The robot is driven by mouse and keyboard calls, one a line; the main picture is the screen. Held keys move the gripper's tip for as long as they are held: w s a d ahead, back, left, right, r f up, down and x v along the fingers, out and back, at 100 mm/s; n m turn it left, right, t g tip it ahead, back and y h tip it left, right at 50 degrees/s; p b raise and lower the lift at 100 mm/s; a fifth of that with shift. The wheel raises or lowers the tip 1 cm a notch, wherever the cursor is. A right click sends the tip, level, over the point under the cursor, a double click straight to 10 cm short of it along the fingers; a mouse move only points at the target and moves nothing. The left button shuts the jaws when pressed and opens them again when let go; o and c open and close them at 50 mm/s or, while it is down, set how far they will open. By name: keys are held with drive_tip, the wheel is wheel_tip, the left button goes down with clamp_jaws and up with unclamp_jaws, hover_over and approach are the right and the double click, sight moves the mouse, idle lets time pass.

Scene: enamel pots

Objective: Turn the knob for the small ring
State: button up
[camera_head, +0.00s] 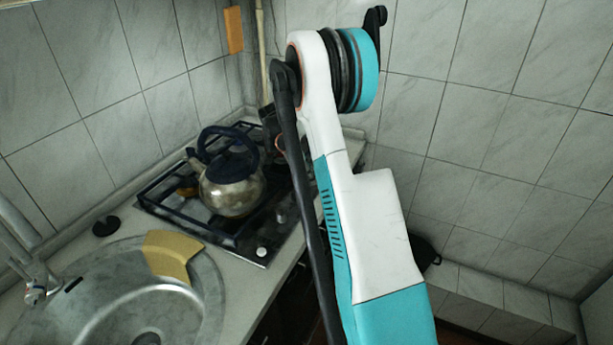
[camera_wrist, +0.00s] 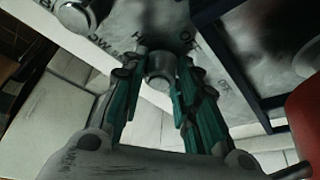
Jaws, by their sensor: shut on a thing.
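In the wrist view, my gripper (camera_wrist: 162,64) has its two teal-padded fingers closed around a round metal stove knob (camera_wrist: 160,74), one finger on each side. Markings on the panel around it include what looks like "OFF". A second knob (camera_wrist: 72,16) shows at the upper left of that view. In the head view, the stove (camera_head: 178,216) stands on the counter with a knob (camera_head: 262,252) near its front corner and another (camera_head: 281,217) beyond. My arm hides the fingers and the gripped knob there. The small ring cannot be clearly made out.
A metal kettle (camera_head: 232,192) with a dark handle stands on the stove grate. A sink (camera_head: 140,310) with a yellow cloth or sponge (camera_head: 170,254) on its edge lies at the front left. Dark grate bars (camera_wrist: 240,60) run close to my right finger. Tiled walls (camera_head: 500,150) close off the back.

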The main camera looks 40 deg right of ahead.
drive_tip(key=n+t, duration=0.1)
drive_tip(key=n, duration=0.2)
drive_tip(key=shift+s, duration=0.1)
drive_tip(key=n+t, duration=0.1)
drive_tip(key=n, duration=0.1)
drive_tip(key=n+t, duration=0.1)
drive_tip(key=n, duration=0.2)
drive_tip(key=shift+s+h, duration=0.15)
drive_tip(key=shift+h, duration=0.15)
drive_tip(key=n+t, duration=0.1)
drive_tip(key=n, duration=0.2)
drive_tip(key=shift+s+n+t+y, duration=0.1)
drive_tip(key=shift+n+t+y, duration=0.6)
drive_tip(key=shift+n, duration=1.2)
drive_tip(key=o, duration=1)
drive_tip(key=shift+o, duration=0.2)
